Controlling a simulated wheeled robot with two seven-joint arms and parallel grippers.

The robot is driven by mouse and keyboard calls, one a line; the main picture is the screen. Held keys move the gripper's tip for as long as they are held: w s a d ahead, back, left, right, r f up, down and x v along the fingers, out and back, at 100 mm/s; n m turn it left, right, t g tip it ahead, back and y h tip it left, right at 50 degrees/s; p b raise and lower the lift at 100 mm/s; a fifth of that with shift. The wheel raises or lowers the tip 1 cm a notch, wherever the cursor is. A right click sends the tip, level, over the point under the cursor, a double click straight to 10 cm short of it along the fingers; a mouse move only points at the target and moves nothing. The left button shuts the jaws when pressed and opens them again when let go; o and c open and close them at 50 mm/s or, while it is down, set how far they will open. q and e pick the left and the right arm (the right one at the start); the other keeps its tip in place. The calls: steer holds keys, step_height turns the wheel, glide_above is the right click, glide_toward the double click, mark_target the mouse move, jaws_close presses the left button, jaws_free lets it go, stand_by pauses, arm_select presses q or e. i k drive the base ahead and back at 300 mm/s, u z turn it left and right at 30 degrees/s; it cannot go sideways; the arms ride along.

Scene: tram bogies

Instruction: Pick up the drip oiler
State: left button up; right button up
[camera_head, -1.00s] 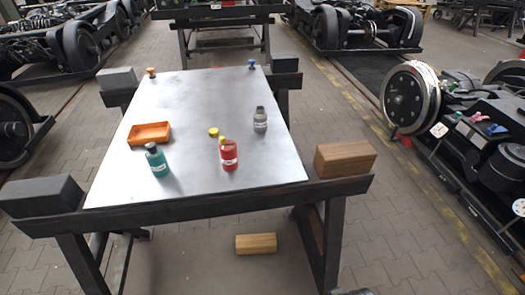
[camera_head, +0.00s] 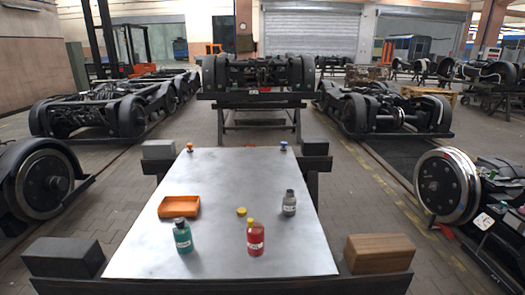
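A metal-topped table (camera_head: 225,230) stands in front of me. On its near part stand a teal bottle (camera_head: 183,238) with a dark cap, a red bottle (camera_head: 255,240) with a yellow top, and a grey bottle (camera_head: 289,204) farther back at the right. A small round yellow piece (camera_head: 241,211) lies between them. A small orange-topped piece (camera_head: 189,148) and a small blue-topped piece (camera_head: 283,146) stand at the far corners. The labels are too small to read, so I cannot tell which is the drip oiler. Neither gripper is in view.
An orange tray (camera_head: 180,207) lies at the left of the tabletop. Wooden (camera_head: 379,253) and dark grey (camera_head: 64,257) blocks sit at the near corners. Bogies stand behind and on both sides, with a large wheel (camera_head: 447,186) at the right.

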mark_target(255, 237)
steer(key=u, duration=1.95)
steer(key=k, duration=1.6)
steer(key=z, duration=2.1)
steer(key=i, duration=0.5)
steer(key=z, duration=0.05)
